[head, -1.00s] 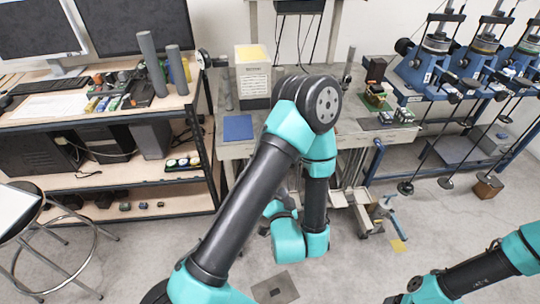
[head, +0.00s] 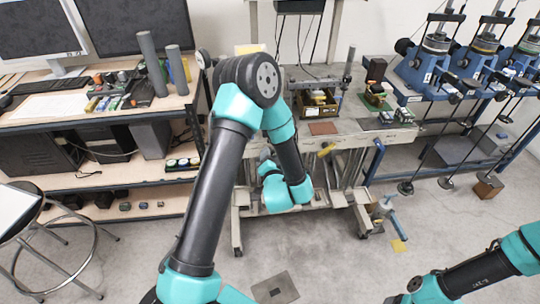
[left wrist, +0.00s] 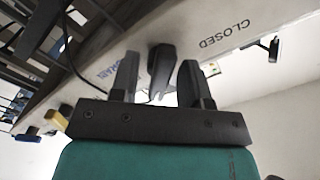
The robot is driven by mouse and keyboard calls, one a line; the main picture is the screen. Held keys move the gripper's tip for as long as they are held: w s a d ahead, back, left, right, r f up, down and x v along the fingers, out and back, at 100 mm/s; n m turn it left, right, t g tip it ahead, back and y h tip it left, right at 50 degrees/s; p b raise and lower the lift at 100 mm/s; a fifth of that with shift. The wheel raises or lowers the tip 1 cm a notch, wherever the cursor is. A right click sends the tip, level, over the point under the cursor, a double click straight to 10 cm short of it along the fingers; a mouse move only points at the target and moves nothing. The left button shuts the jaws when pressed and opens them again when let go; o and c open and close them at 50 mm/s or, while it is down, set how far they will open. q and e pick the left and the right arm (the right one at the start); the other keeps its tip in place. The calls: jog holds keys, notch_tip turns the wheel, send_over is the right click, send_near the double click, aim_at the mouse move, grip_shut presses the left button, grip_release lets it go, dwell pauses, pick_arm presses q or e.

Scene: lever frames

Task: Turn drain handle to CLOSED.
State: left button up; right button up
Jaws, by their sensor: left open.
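A dark drain handle (left wrist: 161,68) sticks out from a pale panel in the left wrist view. The word CLOSED (left wrist: 225,34) is printed on the panel to its right, and partly covered blue lettering is to its left. My left gripper (left wrist: 159,70) is open, one finger on each side of the handle, with gaps showing; I cannot tell whether anything touches. In the head view my left arm reaches to the bench front, and its fingers and the handle cannot be made out. My right arm shows at lower right, its gripper out of view.
A yellow handle (head: 327,150) and a blue handle (head: 375,158) are at the bench front, right of my left arm. The bench (head: 345,138) carries a brown box (head: 317,104). A shelf desk stands left; blue machines (head: 430,68) stand right.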

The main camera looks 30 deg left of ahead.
pick_arm(q)
jog(key=shift+w+a, duration=0.2)
jog(key=shift+w, duration=0.05)
jog(key=shift+c, duration=0.2)
jog(key=c, duration=0.7)
